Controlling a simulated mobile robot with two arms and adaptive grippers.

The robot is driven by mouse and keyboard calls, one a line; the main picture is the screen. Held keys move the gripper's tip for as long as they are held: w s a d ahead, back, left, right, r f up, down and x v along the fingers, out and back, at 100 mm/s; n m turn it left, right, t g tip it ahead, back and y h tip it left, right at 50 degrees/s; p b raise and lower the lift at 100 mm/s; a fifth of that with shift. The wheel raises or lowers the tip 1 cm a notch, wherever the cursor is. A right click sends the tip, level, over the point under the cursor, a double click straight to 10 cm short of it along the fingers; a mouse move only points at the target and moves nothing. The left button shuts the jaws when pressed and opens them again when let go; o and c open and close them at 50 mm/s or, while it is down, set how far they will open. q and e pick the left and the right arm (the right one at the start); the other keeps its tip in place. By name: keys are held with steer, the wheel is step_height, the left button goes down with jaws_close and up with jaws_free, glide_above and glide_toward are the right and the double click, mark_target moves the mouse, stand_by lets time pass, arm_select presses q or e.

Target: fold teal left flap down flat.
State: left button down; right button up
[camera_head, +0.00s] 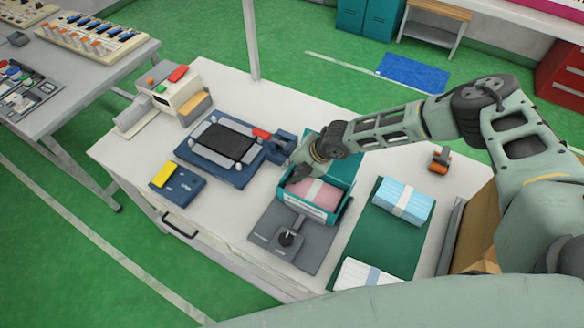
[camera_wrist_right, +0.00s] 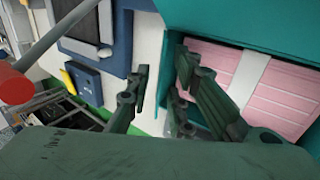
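The teal box (camera_head: 343,205) stands open on the white table, with a pink mask bundle (camera_head: 314,194) with a pale band inside. My right gripper (camera_head: 297,174) is at the box's left side in the head view and hides part of that edge, so the left flap's angle is unclear there. In the right wrist view, the right gripper (camera_wrist_right: 162,68) has its fingers apart with a gap between them. One finger side overlaps the teal box wall (camera_wrist_right: 235,15), beside the pink bundle (camera_wrist_right: 268,85); contact cannot be told. My left gripper is not in view.
A dark grey plate with a knob (camera_head: 288,238) lies in front of the box. A blue fixture (camera_head: 228,172) stands left. A green mat (camera_head: 385,245) with blue (camera_head: 404,200) and white mask bundles (camera_head: 366,273) lies right.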

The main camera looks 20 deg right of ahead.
steer(key=c, duration=0.4)
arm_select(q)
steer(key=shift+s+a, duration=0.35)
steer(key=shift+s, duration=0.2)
arm_select(e)
jaws_close()
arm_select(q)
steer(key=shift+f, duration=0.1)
arm_select(e)
steer(key=shift+s+d+f+t+y+b, duration=0.15)
steer(key=shift+s+f+t+y+b, duration=0.05)
steer(key=shift+f+t+y+b, duration=0.1)
steer(key=shift+s+d+f+t+y+b, duration=0.3)
steer(key=shift+f+t+y+b, duration=0.1)
steer(key=shift+t+y+b, duration=0.5)
steer(key=shift+r+t+y+b, duration=0.1)
steer(key=shift+t+y+b, duration=0.2)
steer(key=shift+b, duration=0.4)
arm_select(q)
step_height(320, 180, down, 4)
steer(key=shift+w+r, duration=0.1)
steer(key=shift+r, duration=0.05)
